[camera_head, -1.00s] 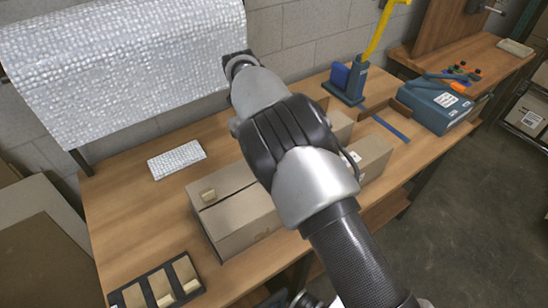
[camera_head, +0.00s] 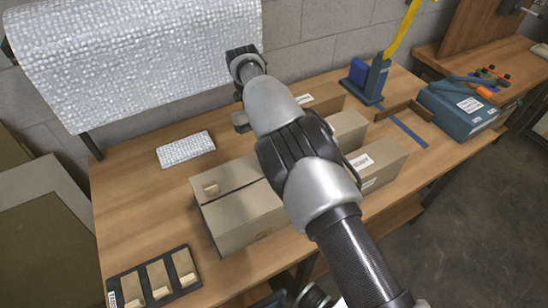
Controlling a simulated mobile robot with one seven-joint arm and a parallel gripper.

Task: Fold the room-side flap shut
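A brown cardboard box (camera_head: 245,222) stands on the wooden table in front of me. My arm's far end is raised beyond the box, near the back of the table. A grey part of my gripper (camera_head: 241,122) shows beside the arm, above the table behind the box. Its fingertips are not clear, and I see nothing held.
More cartons (camera_head: 379,163) stand right of the box, partly behind my arm. A bubble-wrap roll (camera_head: 140,55) hangs at the back left. A bubble-wrap piece (camera_head: 186,150) and a black tray (camera_head: 153,281) lie on the table (camera_head: 140,210). A blue case (camera_head: 458,108) sits at right.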

